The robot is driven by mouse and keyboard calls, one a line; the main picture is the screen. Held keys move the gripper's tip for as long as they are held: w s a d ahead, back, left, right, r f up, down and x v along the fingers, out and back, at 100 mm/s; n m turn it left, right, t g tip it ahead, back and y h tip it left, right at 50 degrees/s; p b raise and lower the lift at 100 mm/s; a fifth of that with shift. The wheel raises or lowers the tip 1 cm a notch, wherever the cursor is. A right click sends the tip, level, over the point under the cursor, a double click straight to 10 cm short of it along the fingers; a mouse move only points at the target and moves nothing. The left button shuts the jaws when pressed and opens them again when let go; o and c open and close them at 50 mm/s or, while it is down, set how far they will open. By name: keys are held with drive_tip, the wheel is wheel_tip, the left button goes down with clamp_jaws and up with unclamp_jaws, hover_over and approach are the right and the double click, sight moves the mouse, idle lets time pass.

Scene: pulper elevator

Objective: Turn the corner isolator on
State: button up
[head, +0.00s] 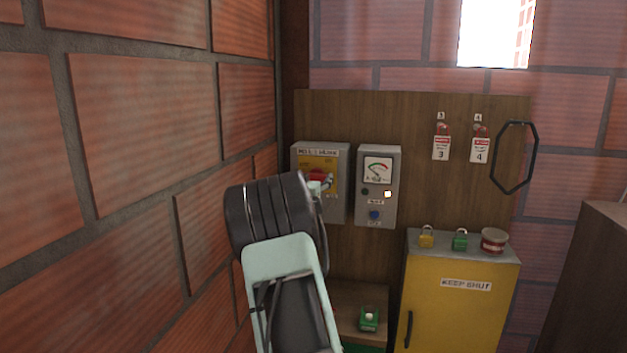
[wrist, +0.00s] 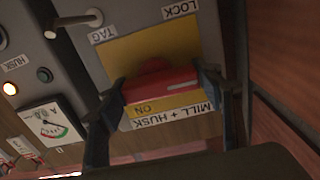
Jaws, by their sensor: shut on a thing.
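The corner isolator (head: 337,152) is a grey box with a yellow plate, fixed to the wooden board by the brick corner. Its red handle (wrist: 162,88) lies roughly crosswise on the plate, with the ON mark (wrist: 145,109) and the MILL + HUSK label (wrist: 176,117) beside it in the wrist view. My gripper (wrist: 166,92) has one finger at each end of the handle and is shut on it. In the head view, my gripper (head: 321,182) reaches the box front and my wrist hides the box's lower left.
A grey meter box (head: 378,165) with a dial and lit lamp hangs close to the right. Tags (head: 440,148) hang further right. A yellow cabinet (head: 455,310) below carries padlocks (head: 427,237) and a round tin (head: 494,240). The brick wall (head: 140,130) stands close on the left.

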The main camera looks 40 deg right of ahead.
drive_tip(key=shift+f, duration=0.15)
drive_tip(key=m+b, duration=0.7)
drive_tip(key=m, duration=0.1)
drive_tip(key=shift+s+m, duration=0.1)
drive_tip(key=shift+m, duration=0.3)
drive_tip(key=m+b, duration=0.3)
drive_tip(key=m, duration=0.1)
drive_tip(key=shift+d+r, duration=0.1)
drive_tip(key=shift+r, duration=0.1)
drive_tip(key=shift+s+r+m+b, duration=0.1)
drive_tip(key=shift+m+b, duration=0.9)
drive_tip(key=shift+m, duration=1.4)
drive_tip(key=o, duration=1.2)
drive_tip(key=shift+c, duration=0.2)
drive_tip(key=v, duration=1.2)
